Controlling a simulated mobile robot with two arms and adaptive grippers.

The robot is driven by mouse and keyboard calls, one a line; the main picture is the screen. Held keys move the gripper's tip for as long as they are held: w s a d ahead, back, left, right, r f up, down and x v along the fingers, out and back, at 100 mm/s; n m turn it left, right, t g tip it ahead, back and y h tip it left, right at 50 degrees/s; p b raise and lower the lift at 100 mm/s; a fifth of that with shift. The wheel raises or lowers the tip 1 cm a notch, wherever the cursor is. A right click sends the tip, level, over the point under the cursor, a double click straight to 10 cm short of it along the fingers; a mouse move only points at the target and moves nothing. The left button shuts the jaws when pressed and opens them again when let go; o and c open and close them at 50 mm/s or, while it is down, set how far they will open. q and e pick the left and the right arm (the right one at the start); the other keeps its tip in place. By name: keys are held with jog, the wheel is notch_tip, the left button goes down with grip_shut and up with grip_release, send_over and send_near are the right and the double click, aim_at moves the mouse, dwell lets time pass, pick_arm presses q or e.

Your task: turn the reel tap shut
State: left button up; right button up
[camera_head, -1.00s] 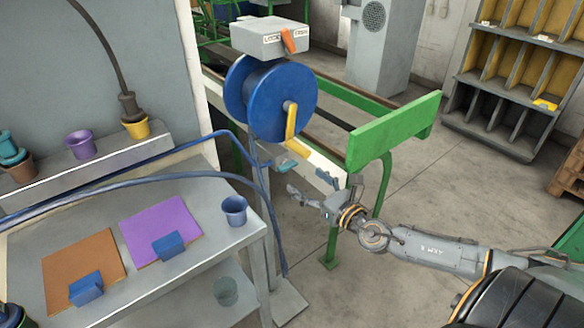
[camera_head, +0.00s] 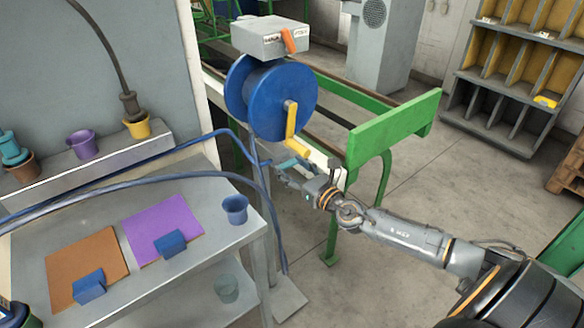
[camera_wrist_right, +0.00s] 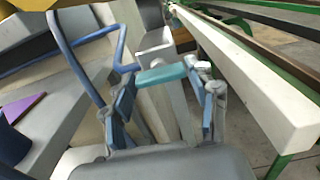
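The reel tap shows as a teal bar handle (camera_head: 287,163) below the blue hose reel (camera_head: 282,100), by the blue hose. In the right wrist view the teal handle (camera_wrist_right: 162,75) lies crosswise between the two fingers of my right gripper (camera_wrist_right: 165,80). The fingers stand apart, one near each end of the handle; I cannot tell whether they touch it. In the head view my right gripper (camera_head: 290,170) is at the handle and partly hides it. My left gripper is not seen.
A yellow crank (camera_head: 292,132) hangs from the reel just above my right gripper. A green bench frame (camera_head: 392,130) stands to the right. A grey table (camera_head: 130,290) with pads, blue blocks and a blue cup (camera_head: 235,210) is at left.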

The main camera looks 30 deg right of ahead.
jog(key=c, duration=0.5)
jog(key=shift+m, duration=0.3)
jog(key=m+b, duration=0.1)
jog(key=m, duration=0.1)
jog(key=shift+f+m, duration=0.1)
jog(key=shift+m, duration=0.2)
jog(key=shift+m+b, duration=0.3)
jog(key=shift+m, duration=0.7)
jog(key=m, duration=0.2)
jog(key=shift+m, duration=0.3)
jog(key=m, duration=0.2)
jog(key=m+p, duration=0.1)
jog(key=m, duration=0.1)
jog(key=shift+r+m, duration=0.2)
jog(key=shift+m, duration=0.1)
jog(key=m+p, duration=0.2)
jog(key=m, duration=0.3)
jog(key=shift+f+m, duration=0.1)
jog(key=shift+m, duration=0.3)
